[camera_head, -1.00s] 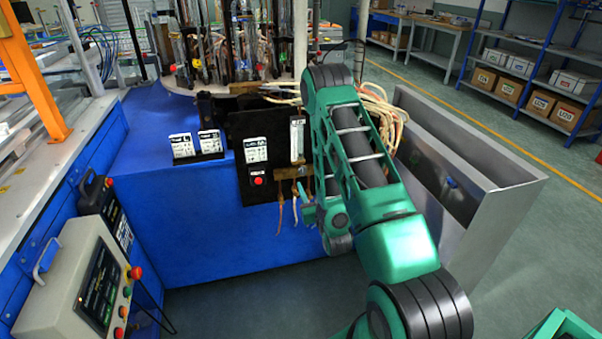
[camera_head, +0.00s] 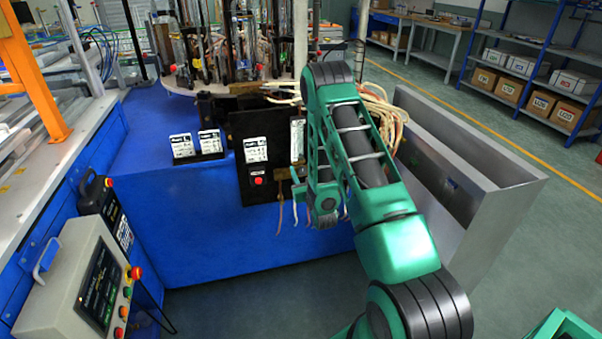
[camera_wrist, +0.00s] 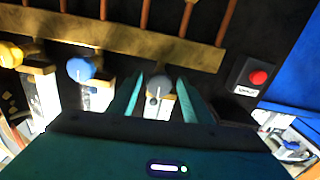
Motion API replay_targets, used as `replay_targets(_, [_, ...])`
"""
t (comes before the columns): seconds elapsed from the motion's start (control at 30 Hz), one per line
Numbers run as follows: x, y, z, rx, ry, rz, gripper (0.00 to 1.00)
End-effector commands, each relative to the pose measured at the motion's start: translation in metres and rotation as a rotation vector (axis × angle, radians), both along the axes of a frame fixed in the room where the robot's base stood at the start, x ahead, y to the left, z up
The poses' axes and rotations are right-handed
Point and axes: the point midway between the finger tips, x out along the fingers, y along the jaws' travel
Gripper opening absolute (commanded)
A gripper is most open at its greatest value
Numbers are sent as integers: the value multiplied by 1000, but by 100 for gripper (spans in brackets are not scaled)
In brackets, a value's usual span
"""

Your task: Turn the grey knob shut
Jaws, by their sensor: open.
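The grey knob (camera_wrist: 160,86) is a round knob on a brass fitting in the wrist view, below a brass bar (camera_wrist: 110,38). My gripper (camera_wrist: 158,92) is open, with one green finger on each side of the grey knob. I cannot tell whether either finger touches it. A blue knob (camera_wrist: 81,68) and a yellow knob (camera_wrist: 11,54) sit in the same row to the left. In the head view my green arm end (camera_head: 323,198) is in front of the panel and hides the knobs.
A red button (camera_wrist: 258,77) on a grey plate is right of the grey knob; the red button also shows in the head view (camera_head: 258,180). Copper tubes (camera_wrist: 146,14) run from the brass bar. A metal trough (camera_head: 470,165) stands right of my arm.

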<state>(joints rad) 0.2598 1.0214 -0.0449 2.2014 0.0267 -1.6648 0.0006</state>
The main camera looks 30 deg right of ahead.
Motion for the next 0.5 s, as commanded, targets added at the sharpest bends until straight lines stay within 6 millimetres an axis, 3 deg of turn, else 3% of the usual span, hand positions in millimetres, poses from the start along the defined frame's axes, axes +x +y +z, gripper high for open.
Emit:
replay_targets(0.23, [1,0,0,0,1,0,45])
replay_targets(0.4, [1,0,0,0,1,0,7])
replay_targets(0.5, [1,0,0,0,1,1,6])
